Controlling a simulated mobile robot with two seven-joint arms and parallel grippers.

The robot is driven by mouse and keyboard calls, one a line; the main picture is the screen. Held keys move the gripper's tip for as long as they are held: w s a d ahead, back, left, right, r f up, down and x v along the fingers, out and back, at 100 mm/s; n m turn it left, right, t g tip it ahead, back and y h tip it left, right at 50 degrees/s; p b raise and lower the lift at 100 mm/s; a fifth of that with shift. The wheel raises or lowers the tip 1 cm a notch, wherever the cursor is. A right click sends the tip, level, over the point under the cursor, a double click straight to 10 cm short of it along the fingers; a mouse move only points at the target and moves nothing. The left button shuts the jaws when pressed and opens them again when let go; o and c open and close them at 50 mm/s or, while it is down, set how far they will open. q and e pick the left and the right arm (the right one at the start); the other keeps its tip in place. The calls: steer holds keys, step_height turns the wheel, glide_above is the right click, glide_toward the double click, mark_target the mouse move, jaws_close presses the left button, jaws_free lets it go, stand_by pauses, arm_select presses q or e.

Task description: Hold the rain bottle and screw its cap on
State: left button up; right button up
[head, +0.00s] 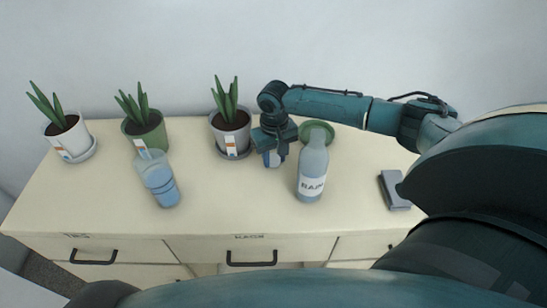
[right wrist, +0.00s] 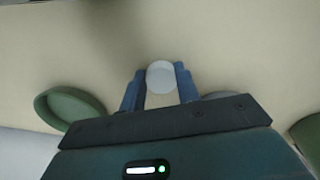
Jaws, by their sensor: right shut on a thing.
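The rain bottle (head: 311,176), grey-blue with a white label, stands upright on the cream cabinet top in the head view. Its neck points up, and no hand is on it. My right gripper (head: 273,158) is just left of the bottle, apart from it, pointing down close to the top. In the right wrist view my right gripper (right wrist: 161,88) is shut on a round whitish cap (right wrist: 161,76), with a blue finger on each side. The cap is hardly visible in the head view. My left gripper is in neither view.
Potted plants in a white pot (head: 68,138), a green pot (head: 146,135) and a grey pot (head: 230,131) line the back. A green dish (head: 322,127) lies behind the rain bottle. A grey block (head: 393,190) lies right. The front middle is clear.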

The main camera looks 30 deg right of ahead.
mark_target(274, 159)
step_height(274, 159, up, 10)
stand_by(0.5)
steer(key=s+a+r+n, duration=0.1)
steer(key=s+a+r, duration=0.4)
steer(key=s+a, duration=0.5)
steer(key=shift+a, duration=0.5)
steer(key=shift+w+r, duration=0.1)
